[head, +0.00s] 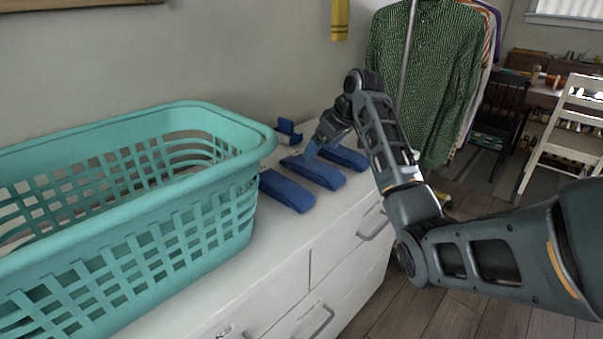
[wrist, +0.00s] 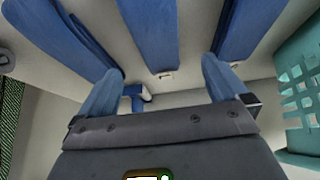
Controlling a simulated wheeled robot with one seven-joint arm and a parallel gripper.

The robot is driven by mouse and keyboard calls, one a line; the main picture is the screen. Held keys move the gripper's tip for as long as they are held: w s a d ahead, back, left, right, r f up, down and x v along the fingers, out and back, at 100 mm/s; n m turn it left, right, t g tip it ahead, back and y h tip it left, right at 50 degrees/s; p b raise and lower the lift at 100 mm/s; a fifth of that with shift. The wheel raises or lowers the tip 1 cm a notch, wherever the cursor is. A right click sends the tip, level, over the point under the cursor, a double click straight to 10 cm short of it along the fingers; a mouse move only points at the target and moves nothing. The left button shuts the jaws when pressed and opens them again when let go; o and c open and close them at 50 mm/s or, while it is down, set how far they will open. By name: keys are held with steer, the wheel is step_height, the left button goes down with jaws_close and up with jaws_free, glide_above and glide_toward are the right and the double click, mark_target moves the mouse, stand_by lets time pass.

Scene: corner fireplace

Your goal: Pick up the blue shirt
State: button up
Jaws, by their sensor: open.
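Three folded blue cloth items lie side by side on the white dresser in the head view: a near one (head: 287,190), a middle one (head: 314,171) and a far one (head: 343,156). I cannot tell which is the blue shirt. My gripper (head: 309,153) points down over the middle item, and its fingertips are partly hard to make out there. In the wrist view, my gripper (wrist: 163,68) is open with nothing held. The middle blue item (wrist: 150,35) lies ahead between the two fingers, with another item (wrist: 62,35) to the left and one (wrist: 246,28) to the right.
A teal laundry basket (head: 140,235) stands left of the blue items on the dresser (head: 262,280). A small blue object (head: 288,130) sits near the wall. Hanging clothes, including a green shirt (head: 425,75), are behind. A dark chair (head: 503,115) and white chair (head: 570,130) stand at right.

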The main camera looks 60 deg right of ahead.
mark_target(314, 162)
steer(key=shift+w+d+f, duration=0.15)
steer(key=shift+w+f, duration=0.25)
steer(key=shift+f, duration=0.2)
steer(key=x, duration=0.6)
steer(key=shift+s+f, duration=0.1)
steer(key=shift+f, duration=0.25)
steer(key=shift+c, duration=0.2)
steer(key=c, duration=1.1)
steer(key=shift+r, duration=0.1)
